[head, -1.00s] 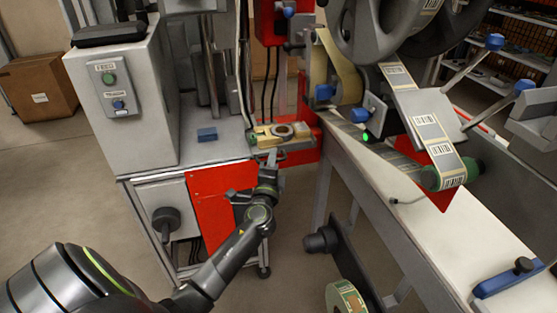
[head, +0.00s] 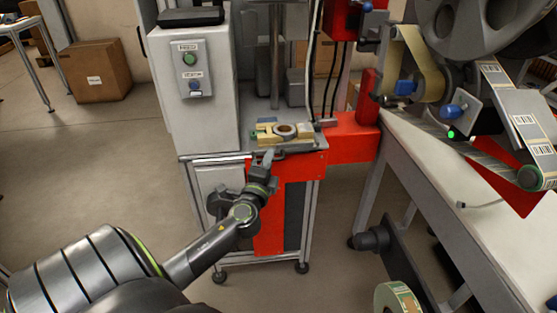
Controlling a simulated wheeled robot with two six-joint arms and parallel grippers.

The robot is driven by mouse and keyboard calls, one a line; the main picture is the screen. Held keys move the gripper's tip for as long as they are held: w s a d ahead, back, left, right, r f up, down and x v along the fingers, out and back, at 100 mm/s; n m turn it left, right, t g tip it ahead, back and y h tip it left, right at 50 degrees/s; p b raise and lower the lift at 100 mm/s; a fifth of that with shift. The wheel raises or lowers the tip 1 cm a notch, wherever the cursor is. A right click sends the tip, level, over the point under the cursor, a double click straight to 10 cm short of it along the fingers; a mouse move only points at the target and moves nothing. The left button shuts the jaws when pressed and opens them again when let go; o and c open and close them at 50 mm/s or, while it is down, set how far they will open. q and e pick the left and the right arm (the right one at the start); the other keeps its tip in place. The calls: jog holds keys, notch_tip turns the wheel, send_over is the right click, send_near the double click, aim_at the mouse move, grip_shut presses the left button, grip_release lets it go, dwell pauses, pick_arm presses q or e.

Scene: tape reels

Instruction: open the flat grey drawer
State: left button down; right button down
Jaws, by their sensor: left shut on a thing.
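The flat grey drawer (head: 304,147) shows as a thin grey slab at the front edge of the machine's worktop, above a red panel. A yellowish fixture with a dark ring (head: 285,131) sits on top, just behind its front edge. My left gripper (head: 268,158) is at the drawer's front, left of its middle, with its fingers pointing up and away. It is shut on the drawer's front, probably its handle; the contact is small and partly hidden by the gripper. I cannot tell how far the drawer stands out. My right gripper is not in view.
A white control box (head: 197,100) with green and blue buttons stands left of the drawer. A red bracket (head: 352,140) is close on its right. The labelling machine's long white table (head: 440,180) fills the right. Open floor lies in front of the cabinet.

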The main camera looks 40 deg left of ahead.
pick_arm(q)
jog(key=shift+s+a+f, duration=0.1)
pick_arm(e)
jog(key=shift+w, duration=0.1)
pick_arm(q)
jog(key=c, duration=1.5)
grip_release()
